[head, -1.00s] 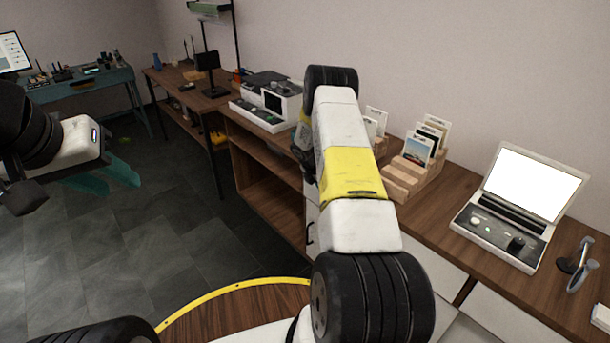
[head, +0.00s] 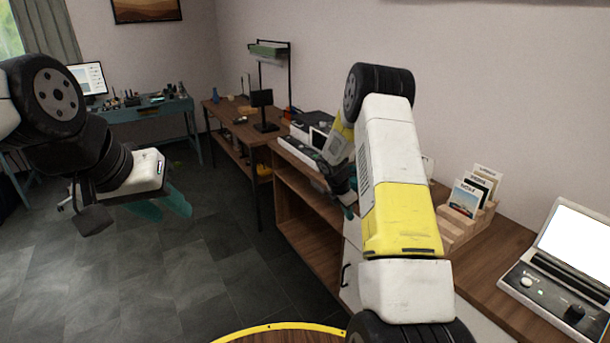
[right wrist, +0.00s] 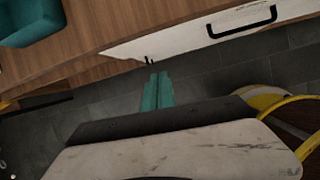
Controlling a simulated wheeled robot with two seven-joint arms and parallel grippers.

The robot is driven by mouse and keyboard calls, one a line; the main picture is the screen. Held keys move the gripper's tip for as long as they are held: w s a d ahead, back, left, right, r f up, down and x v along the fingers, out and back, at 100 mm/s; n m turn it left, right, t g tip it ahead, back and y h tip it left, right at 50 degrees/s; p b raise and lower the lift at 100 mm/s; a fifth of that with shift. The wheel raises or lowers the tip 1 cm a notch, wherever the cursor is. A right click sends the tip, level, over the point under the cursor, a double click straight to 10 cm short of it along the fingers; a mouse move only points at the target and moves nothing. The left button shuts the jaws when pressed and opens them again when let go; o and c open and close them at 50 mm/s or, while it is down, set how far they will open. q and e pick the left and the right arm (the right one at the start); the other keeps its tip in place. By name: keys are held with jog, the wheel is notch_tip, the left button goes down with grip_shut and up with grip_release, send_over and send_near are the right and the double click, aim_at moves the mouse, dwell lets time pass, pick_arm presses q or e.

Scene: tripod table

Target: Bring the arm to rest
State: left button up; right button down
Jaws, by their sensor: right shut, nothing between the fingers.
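My right arm, white and yellow with black joints, reaches up and forward across the middle right of the head view, beside the wooden counter. Its gripper (right wrist: 158,92) shows in the right wrist view as two teal fingers side by side, shut and empty, over the dark floor. In the head view that gripper is mostly hidden behind the arm. My left gripper (head: 166,204) hangs over open floor at the left, its teal fingers apart and empty.
The wooden counter (head: 480,262) runs along the right wall, with a card rack (head: 466,222) and a console with a bright screen (head: 560,262). A white drawer front with a black handle (right wrist: 243,20) is near the right gripper. A yellow-rimmed round table (head: 285,334) is at the bottom. Floor at left is clear.

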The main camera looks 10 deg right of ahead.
jog(key=s+a+r+m+t+y, duration=0.1)
jog(key=s+a+r+m, duration=0.2)
jog(key=r, duration=0.5)
jog(key=s+a+r+m, duration=0.1)
jog(key=s+r+m, duration=0.35)
jog(key=r, duration=0.35)
jog(key=s+a+r+m+t+y, duration=0.1)
jog(key=s+a+r+m, duration=0.15)
jog(key=s+r, duration=0.45)
jog(key=s+a+r+m+y, duration=0.1)
jog(key=s+a+r+m, duration=0.2)
jog(key=s, duration=0.4)
jog(key=s+a+r+m+t+y, duration=0.1)
jog(key=s+a+r+m, duration=0.2)
jog(key=s, duration=0.4)
jog(key=s+a+r+m+t+y, duration=0.1)
jog(key=s+a+r+m+y, duration=0.1)
jog(key=s, duration=0.5)
notch_tip(320, 180, up, 2)
jog(key=a+m, duration=0.1)
jog(key=m, duration=0.2)
jog(key=shift+s, duration=0.2)
jog(key=shift+d, duration=0.15)
